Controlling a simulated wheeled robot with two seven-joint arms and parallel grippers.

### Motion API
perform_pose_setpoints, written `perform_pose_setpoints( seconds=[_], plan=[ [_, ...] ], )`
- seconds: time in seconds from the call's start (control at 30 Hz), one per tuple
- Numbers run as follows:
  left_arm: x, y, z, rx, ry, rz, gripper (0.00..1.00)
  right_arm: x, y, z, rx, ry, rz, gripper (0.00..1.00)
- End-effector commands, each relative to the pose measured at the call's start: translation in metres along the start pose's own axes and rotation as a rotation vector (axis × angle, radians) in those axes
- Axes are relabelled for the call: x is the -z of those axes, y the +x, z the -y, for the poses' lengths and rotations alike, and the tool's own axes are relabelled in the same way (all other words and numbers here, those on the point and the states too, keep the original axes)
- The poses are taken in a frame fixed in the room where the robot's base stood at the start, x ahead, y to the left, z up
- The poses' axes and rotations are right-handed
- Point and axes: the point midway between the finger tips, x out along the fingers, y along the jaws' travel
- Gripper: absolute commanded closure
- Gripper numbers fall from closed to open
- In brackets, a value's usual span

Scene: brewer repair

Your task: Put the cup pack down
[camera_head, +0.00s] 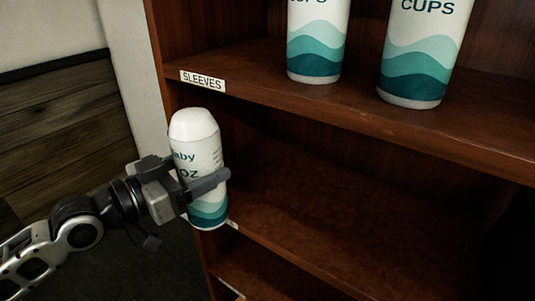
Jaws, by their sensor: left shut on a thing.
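The cup pack (203,160) is a white cylinder with teal wave bands, a rounded white top and partly readable print. My left gripper (207,184) is shut around its middle and holds it upright, with a slight tilt. The pack is in front of the left side of the wooden shelf unit, by the edge of the middle shelf (330,215). I cannot tell whether its base touches anything. My right gripper is not in view.
Two larger cup packs, one (316,45) on the left and one (421,55) on the right, stand on the upper shelf (400,120). A "SLEEVES" label (203,81) is on that shelf's front edge. The middle shelf looks empty. A lower shelf (265,278) shows below.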

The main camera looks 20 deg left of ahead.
Motion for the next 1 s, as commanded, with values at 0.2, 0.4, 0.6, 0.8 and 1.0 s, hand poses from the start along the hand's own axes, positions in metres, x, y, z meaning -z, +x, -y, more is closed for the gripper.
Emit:
perform_pose_setpoints(
  seconds=[0.2, 0.4, 0.6, 0.8, 1.0],
  plan=[
    [0.007, 0.045, -0.001, -0.002, -0.002, -0.012, 0.66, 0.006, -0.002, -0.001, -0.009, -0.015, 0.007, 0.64],
    [0.006, 0.098, -0.001, -0.003, -0.002, -0.009, 0.66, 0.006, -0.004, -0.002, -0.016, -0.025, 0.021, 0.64],
    [0.003, 0.131, -0.002, -0.003, -0.001, -0.005, 0.66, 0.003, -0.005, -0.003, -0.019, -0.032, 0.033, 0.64],
    [-0.012, 0.137, -0.002, -0.003, 0.000, 0.000, 0.66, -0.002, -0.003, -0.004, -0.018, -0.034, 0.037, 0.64],
    [-0.033, 0.136, -0.001, -0.001, 0.000, -0.002, 0.66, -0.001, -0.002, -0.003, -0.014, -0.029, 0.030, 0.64]
  ],
)
